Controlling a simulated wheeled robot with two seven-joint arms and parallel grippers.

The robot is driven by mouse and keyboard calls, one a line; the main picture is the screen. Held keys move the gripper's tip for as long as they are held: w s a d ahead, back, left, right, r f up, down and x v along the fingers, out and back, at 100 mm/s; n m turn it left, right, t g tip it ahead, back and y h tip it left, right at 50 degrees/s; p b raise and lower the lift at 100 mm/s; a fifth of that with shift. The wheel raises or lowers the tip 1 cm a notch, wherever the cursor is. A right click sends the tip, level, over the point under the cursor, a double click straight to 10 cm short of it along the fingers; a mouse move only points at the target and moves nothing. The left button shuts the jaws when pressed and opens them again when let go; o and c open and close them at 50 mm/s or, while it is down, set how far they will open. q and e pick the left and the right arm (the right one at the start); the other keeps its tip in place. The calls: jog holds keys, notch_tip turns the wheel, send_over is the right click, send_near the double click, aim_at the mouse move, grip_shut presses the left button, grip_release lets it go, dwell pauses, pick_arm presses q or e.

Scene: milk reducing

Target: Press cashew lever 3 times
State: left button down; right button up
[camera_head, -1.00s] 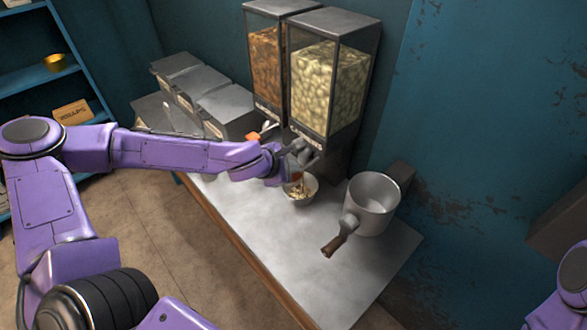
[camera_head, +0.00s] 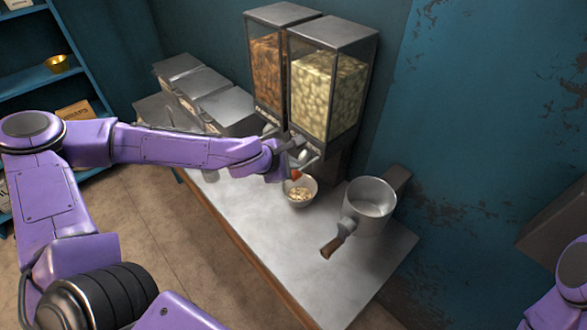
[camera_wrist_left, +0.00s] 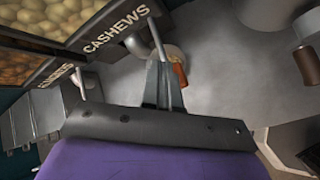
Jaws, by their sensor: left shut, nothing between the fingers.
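The cashew dispenser (camera_head: 328,95) is the right-hand clear bin of pale nuts; its CASHEWS label (camera_wrist_left: 115,35) shows in the left wrist view. A metal lever rod (camera_wrist_left: 156,38) comes down from its front, close to my left gripper's fingertips (camera_wrist_left: 158,65); I cannot tell if they touch. An orange-red piece (camera_wrist_left: 180,76) shows beside the fingers. In the head view my left gripper (camera_head: 296,158) is shut and empty at the dispenser's front, above a small bowl (camera_head: 301,203) holding some nuts. My right gripper is out of view.
A second dispenser (camera_head: 267,70) with brown nuts stands at the left. A metal pot (camera_head: 370,207) with a wooden handle sits to the right on the counter (camera_head: 270,245). Grey lidded bins (camera_head: 210,90) stand at the back left. The counter's front is clear.

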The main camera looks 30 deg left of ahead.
pick_arm(q)
notch_tip(320, 180, up, 5)
jog(key=p, duration=0.5)
jog(key=shift+r, duration=0.15)
jog(key=shift+f, duration=0.25)
dwell(2.2)
jog(key=shift+w+b, duration=0.25)
jog(key=shift+b, duration=0.65)
jog(key=r, duration=0.1)
jog(key=r+b, duration=0.1)
jog(key=r, duration=0.2)
jog(key=shift+s, duration=0.25)
